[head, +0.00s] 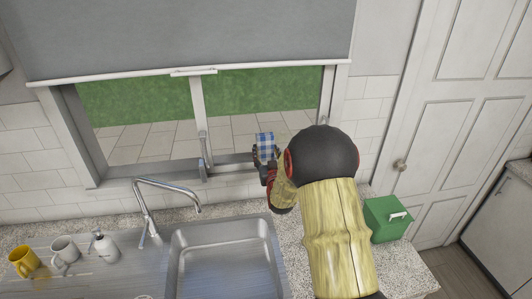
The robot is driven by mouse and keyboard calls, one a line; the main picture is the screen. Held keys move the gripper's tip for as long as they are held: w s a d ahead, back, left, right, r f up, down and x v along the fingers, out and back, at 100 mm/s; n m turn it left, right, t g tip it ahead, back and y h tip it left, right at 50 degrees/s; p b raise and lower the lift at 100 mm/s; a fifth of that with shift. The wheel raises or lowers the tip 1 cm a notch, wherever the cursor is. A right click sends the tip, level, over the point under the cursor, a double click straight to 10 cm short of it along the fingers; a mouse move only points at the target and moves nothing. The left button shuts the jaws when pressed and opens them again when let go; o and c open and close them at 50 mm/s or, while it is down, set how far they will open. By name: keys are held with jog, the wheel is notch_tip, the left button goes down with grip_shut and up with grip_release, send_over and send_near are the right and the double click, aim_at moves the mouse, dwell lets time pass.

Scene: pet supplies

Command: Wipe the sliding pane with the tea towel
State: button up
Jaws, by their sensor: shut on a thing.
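The tea towel (265,140), blue and white checked, is held up by my gripper (265,155) in front of the window. My gripper is shut on it, and my arm hides part of the wrist and what lies behind. The sliding pane (237,129) is the right part of the window, right of the middle upright frame, with its lower right part behind my arm. The towel overlaps the lower part of this pane in the view. I cannot tell whether it touches the glass.
A steel sink (222,262) and curved tap (146,208) are below the window. A yellow mug (24,263), a white mug (65,250) and a soap bottle (105,248) stand on the left. A green box (386,219) sits on the counter at right. A grey blind (185,38) covers the window's top.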

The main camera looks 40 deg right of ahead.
jog(key=shift+b+x, duration=0.6)
jog(key=shift+x, duration=0.35)
dwell(0.3)
jog(key=shift+d, duration=0.1)
jog(key=s+d+b, duration=0.3)
jog(key=d+b, duration=0.1)
jog(key=d, duration=0.3)
jog(key=shift+s, duration=0.3)
dwell(0.4)
jog(key=d, duration=0.1)
jog(key=s+d+b, duration=0.1)
jog(key=d, duration=0.1)
jog(key=shift+s+d, duration=0.35)
jog(key=shift+b, duration=0.6)
jog(key=shift+w+a, duration=0.1)
